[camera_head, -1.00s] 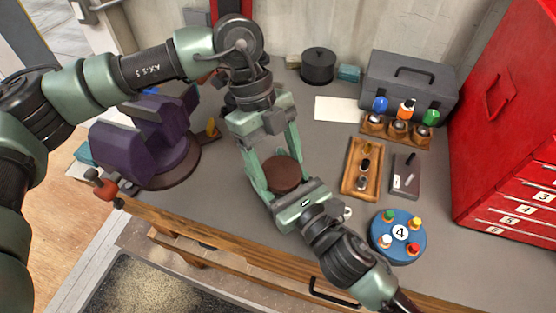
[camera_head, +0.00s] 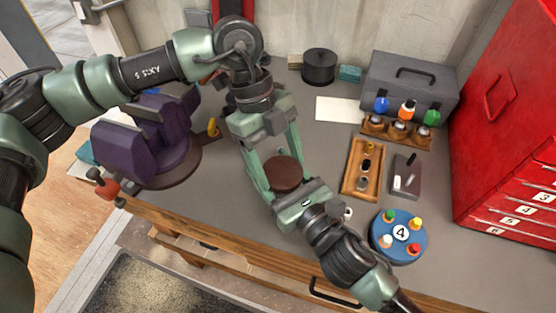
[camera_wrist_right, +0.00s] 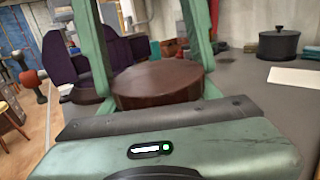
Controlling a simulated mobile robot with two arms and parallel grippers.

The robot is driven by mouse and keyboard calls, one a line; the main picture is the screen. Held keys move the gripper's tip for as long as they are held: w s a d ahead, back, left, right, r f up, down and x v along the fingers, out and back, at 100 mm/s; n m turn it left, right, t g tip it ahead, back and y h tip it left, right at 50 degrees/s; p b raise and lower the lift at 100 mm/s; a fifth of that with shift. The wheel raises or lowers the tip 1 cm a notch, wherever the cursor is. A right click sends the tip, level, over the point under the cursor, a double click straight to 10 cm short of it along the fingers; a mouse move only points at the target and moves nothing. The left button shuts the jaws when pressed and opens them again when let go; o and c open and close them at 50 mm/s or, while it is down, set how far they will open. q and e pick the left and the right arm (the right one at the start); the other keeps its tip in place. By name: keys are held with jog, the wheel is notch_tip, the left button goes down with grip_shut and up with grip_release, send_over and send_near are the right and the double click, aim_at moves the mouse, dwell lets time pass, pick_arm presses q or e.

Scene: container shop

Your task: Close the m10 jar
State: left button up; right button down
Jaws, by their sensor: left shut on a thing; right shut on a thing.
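A brown round lid (camera_head: 283,173) lies level between my two grippers near the front middle of the workbench; it also shows in the right wrist view (camera_wrist_right: 160,82). My left gripper (camera_head: 274,163) reaches down from above, its green fingers on either side of the lid, shut on it. My right gripper (camera_head: 280,183) comes from the front right and is shut on the m10 jar, at the same spot. The jar body is hidden below the lid and behind the grippers, and no m10 label can be read. I cannot tell whether the lid is fully seated.
A purple vise (camera_head: 150,135) stands on the left. A wooden tray (camera_head: 362,168), a grey block (camera_head: 407,176) and a blue round stand (camera_head: 381,220) are to the right. A black pot (camera_head: 319,67), grey toolbox (camera_head: 411,83) and red cabinet (camera_head: 500,165) stand farther back and right.

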pick_arm(q)
jog(key=shift+a+f, duration=0.3)
jog(key=shift+f, duration=0.35)
pick_arm(e)
jog(key=shift+r, duration=0.25)
pick_arm(q)
jog(key=o, duration=1.1)
jog(key=v, duration=0.3)
jog(key=shift+w+r, duration=0.2)
pick_arm(e)
jog(key=shift+w+d+f, duration=0.1)
pick_arm(q)
jog(key=shift+r, duration=0.45)
jog(key=c, duration=1.4)
pick_arm(e)
jog(key=shift+f, duration=0.1)
pick_arm(q)
jog(key=shift+s+d+f, duration=0.15)
jog(key=shift+d+f, duration=0.05)
jog(key=shift+f, duration=0.15)
jog(key=shift+s+d+f, duration=0.1)
jog(key=shift+f, duration=0.25)
